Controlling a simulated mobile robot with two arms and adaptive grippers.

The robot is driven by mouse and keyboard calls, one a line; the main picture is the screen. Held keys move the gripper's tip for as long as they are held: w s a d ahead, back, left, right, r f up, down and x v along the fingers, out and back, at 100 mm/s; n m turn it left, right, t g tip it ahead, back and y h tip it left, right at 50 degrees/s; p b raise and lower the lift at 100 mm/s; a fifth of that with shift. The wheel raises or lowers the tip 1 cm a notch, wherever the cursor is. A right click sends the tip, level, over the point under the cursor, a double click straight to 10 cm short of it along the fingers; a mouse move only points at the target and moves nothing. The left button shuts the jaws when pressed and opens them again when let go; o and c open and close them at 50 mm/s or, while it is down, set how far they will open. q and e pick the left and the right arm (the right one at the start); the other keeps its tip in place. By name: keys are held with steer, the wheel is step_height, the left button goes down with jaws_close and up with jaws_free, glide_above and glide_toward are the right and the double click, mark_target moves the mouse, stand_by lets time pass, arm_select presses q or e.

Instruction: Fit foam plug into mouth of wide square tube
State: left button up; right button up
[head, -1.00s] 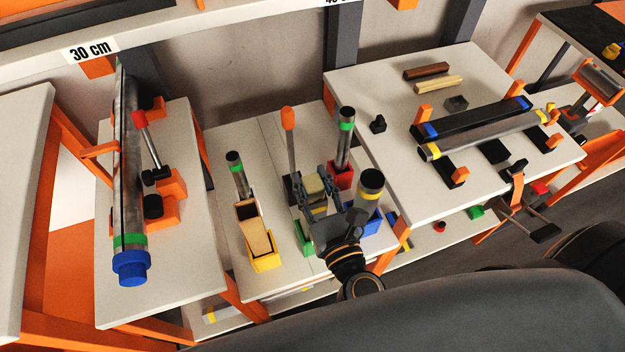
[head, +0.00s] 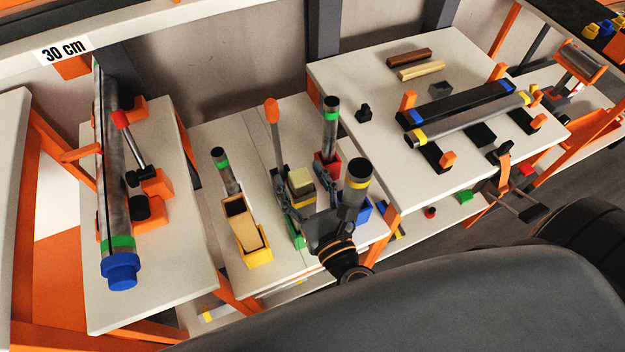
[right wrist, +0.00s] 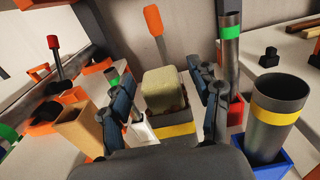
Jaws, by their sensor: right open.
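The pale cream foam plug (head: 300,180) sits at the mouth of the wide square tube, with much of its block standing above the rim. It also shows in the right wrist view (right wrist: 165,88). The tube is dark grey with a yellow band (right wrist: 178,129) and stands upright; its lower part is hidden by my gripper in the head view. My right gripper (right wrist: 166,100) is open, one finger on each side of the plug, with gaps visible between fingers and plug. It also shows in the head view (head: 303,190). My left gripper is out of view.
A wide round tube (head: 355,185) stands in a blue holder close on the right. A green-banded tube (head: 331,125) stands in a red holder behind. An open wooden box (head: 240,222) in a yellow holder is on the left. An orange-topped post (head: 272,112) rises behind the plug.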

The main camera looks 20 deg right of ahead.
steer(key=s, duration=1.1)
steer(key=shift+s+d, duration=0.2)
